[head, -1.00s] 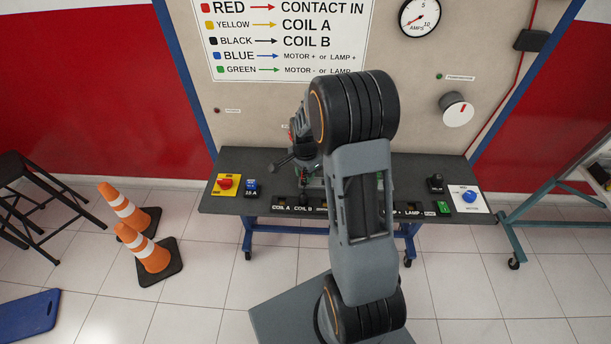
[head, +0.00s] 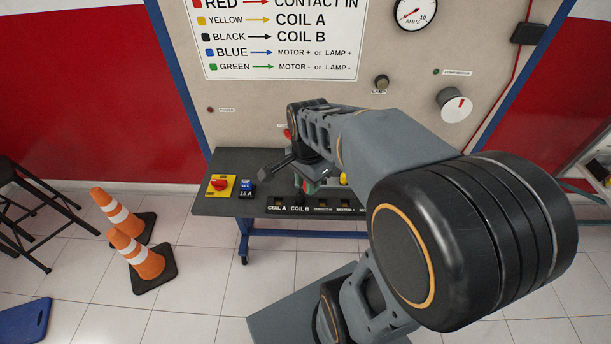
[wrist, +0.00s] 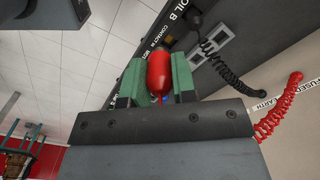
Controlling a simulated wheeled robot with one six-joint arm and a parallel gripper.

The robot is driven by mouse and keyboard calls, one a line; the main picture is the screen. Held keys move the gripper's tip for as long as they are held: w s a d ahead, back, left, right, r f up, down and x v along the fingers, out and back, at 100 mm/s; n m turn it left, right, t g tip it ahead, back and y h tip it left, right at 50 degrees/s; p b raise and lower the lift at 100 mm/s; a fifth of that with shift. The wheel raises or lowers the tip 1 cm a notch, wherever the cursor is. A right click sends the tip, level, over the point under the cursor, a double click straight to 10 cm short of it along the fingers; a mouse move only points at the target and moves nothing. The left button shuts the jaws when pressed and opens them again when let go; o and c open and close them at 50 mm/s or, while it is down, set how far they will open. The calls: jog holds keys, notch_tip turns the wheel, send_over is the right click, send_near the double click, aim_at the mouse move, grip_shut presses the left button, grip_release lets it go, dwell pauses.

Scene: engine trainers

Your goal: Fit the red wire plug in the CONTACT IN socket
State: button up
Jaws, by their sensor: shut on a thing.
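The red wire plug (wrist: 159,72) is held between the green fingers of my gripper (wrist: 157,82), which is shut on it, in the wrist view. The CONTACT IN label (wrist: 153,46) on the bench front edge shows just beyond the plug. I cannot make out the CONTACT IN socket, and whether the plug touches it cannot be told. The red coiled wire (wrist: 280,110) hangs to the right. In the head view my gripper (head: 308,186) is low over the bench front edge near COIL B, and its wrist hides most of the plug.
A black coiled wire (wrist: 230,73) runs near the COIL B label (wrist: 188,17) beside my gripper. The bench (head: 230,205) carries a red switch on a yellow plate (head: 220,185) and a blue fuse part (head: 246,187). Orange cones (head: 138,254) stand on the left floor.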

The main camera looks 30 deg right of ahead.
jog(key=shift+w+d+f+b, duration=0.4)
jog(key=shift+d+f, duration=0.65)
jog(key=shift+f, duration=0.75)
jog(key=shift+w+d+f+b, duration=0.35)
jog(key=shift+d+f, duration=0.65)
jog(key=shift+f, duration=0.8)
jog(key=shift+w+d+f+b, duration=0.35)
jog(key=shift+d+f, duration=0.7)
jog(key=shift+f, duration=0.75)
jog(key=shift+f+b, duration=0.6)
jog(key=shift+f, duration=0.3)
jog(key=o, duration=0.7)
jog(key=shift+c, duration=0.2)
jog(key=shift+r, duration=0.2)
jog(key=shift+r+p, duration=2.25)
jog(key=shift+r, duration=0.35)
